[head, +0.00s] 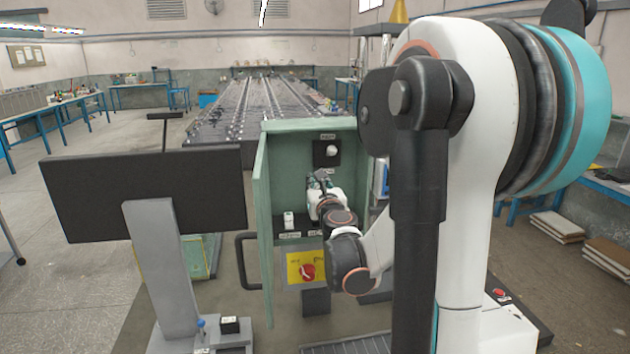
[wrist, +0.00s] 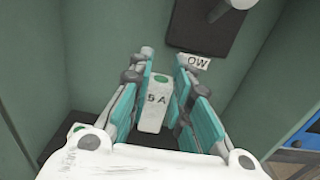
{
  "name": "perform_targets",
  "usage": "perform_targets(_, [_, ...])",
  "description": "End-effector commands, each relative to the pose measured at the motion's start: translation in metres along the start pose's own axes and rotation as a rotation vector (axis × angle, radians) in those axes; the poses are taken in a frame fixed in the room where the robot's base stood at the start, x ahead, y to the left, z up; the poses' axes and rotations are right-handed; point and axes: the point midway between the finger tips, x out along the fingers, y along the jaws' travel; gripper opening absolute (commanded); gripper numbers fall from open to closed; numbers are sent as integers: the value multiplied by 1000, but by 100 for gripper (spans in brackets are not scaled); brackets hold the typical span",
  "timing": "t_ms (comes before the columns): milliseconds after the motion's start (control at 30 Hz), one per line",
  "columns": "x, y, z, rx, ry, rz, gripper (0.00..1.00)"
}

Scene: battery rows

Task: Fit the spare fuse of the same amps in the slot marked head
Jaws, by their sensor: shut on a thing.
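My gripper (wrist: 164,64) is inside the open green cabinet (head: 264,220), its teal fingers shut on a white fuse (wrist: 153,112). The fuse has a green dot and reads "5 A"; a finger may hide a digit before it. A label (wrist: 198,63) ending in "OW" shows beyond the fingers. In the head view my gripper (head: 319,183) hides part of the cabinet's back, and the held fuse cannot be made out. A white fuse (head: 289,220) stands at the lower left, above small labels too small to read. A green-dotted piece (wrist: 78,128) shows at lower left in the wrist view.
A black block (head: 327,153) with a white round part is on the cabinet's upper back wall. A red rotary switch (head: 307,271) on a yellow plate is below.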

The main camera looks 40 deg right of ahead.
Motion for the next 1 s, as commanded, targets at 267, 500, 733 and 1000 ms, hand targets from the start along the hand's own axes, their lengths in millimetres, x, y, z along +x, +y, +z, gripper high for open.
perform_targets(267, [-1, 0, 0, 0, 0, 0, 0])
perform_targets(500, [-2, 0, -9, 0, 0, 0, 0])
perform_targets(733, [-2, 0, -28, 0, 0, 0, 0])
perform_targets(1000, [-2, 0, -51, 0, 0, 0, 0])
